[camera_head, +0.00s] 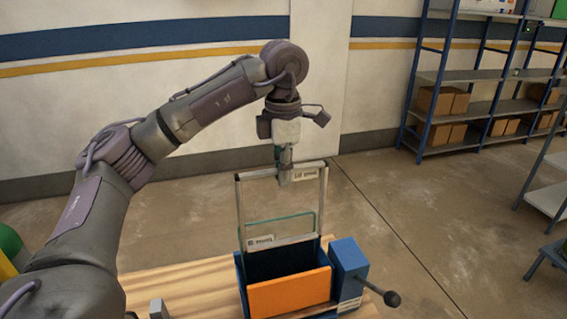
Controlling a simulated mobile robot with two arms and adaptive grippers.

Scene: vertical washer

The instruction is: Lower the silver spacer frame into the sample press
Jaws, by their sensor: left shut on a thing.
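The silver spacer frame (239,205) is a thin upright rectangle with a pale label at its top right and another at its lower left. My left gripper (285,177) is shut on its top bar, reaching down from above. The sample press (289,294) is a blue open-topped box with an orange front plate. The frame stands over the press, its lower bar near the back of the dark opening. I cannot tell whether the lower edge is inside or just above it. My right gripper is not in view.
A blue block (348,268) with a dark handle (391,298) adjoins the press on the right. A teal outline (314,224) shows within the frame. The wooden table (190,283) is mostly bare left of the press. Shelves with boxes stand far right.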

